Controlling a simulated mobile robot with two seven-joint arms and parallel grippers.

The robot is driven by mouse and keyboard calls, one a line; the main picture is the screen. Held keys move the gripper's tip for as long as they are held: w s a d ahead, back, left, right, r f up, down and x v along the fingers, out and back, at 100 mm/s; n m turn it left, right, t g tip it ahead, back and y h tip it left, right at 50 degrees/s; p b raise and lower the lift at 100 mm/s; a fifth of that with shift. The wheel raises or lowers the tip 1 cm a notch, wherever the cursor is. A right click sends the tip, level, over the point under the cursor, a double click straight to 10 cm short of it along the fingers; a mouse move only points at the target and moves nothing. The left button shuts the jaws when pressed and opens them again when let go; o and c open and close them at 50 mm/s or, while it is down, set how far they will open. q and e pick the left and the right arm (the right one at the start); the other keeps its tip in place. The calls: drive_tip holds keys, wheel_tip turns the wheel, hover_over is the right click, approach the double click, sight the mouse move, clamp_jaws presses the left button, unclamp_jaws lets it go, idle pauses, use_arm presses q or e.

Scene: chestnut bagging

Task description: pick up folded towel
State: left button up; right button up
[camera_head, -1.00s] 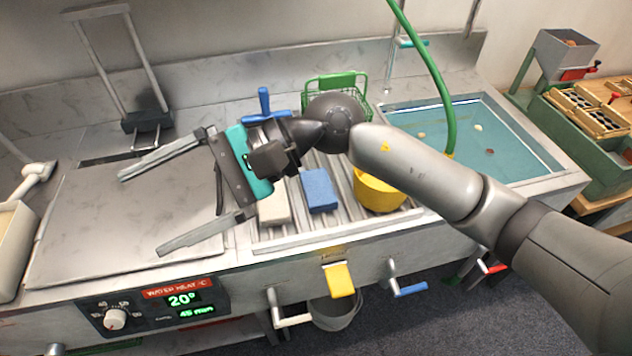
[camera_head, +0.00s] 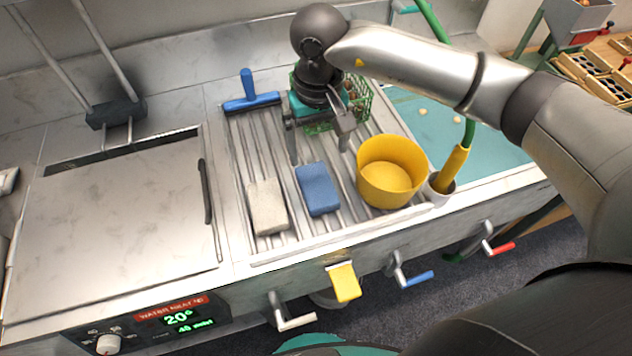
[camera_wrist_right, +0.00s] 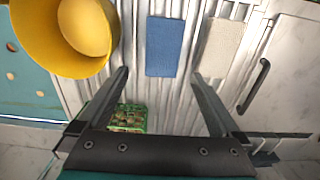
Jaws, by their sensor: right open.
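A blue flat pad (camera_head: 318,189) and a pale beige pad (camera_head: 268,206) lie side by side on the ribbed drainboard; both look like folded cloth, and I cannot tell for sure which is the towel. My right gripper (camera_head: 318,152) is open and empty, pointing down just behind the blue pad. In the right wrist view, the blue pad (camera_wrist_right: 165,47) lies ahead of the gap between the open fingers (camera_wrist_right: 161,77), and the beige pad (camera_wrist_right: 220,48) lies to its right. Neither pad is between the fingers. My left gripper is not in view.
A yellow bucket (camera_head: 390,172) stands right of the blue pad. A green wire basket (camera_head: 360,100) stands behind my right gripper, and a blue-handled squeegee (camera_head: 250,95) lies back left. A closed metal lid (camera_head: 120,215) is left; a water basin (camera_head: 470,140) is right.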

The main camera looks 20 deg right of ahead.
sight(316, 182)
wheel_tip(316, 182, down, 3)
drive_tip(key=shift+f, duration=0.15)
drive_tip(key=shift+a+f, duration=0.1)
drive_tip(key=shift+f, duration=0.7)
drive_tip(key=shift+s+a+f, duration=0.1)
drive_tip(key=shift+a+f, duration=0.05)
drive_tip(key=shift+f, duration=2.2)
drive_tip(key=c, duration=1.3)
wheel_tip(316, 182, up, 19)
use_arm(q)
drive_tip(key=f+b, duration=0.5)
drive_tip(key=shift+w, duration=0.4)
use_arm(e)
drive_tip(key=s+d+f, duration=0.1)
drive_tip(key=s, duration=0.1)
drive_tip(key=s+d+f, duration=0.1)
drive_tip(key=s+f, duration=0.1)
drive_tip(key=s+d+f, duration=0.2)
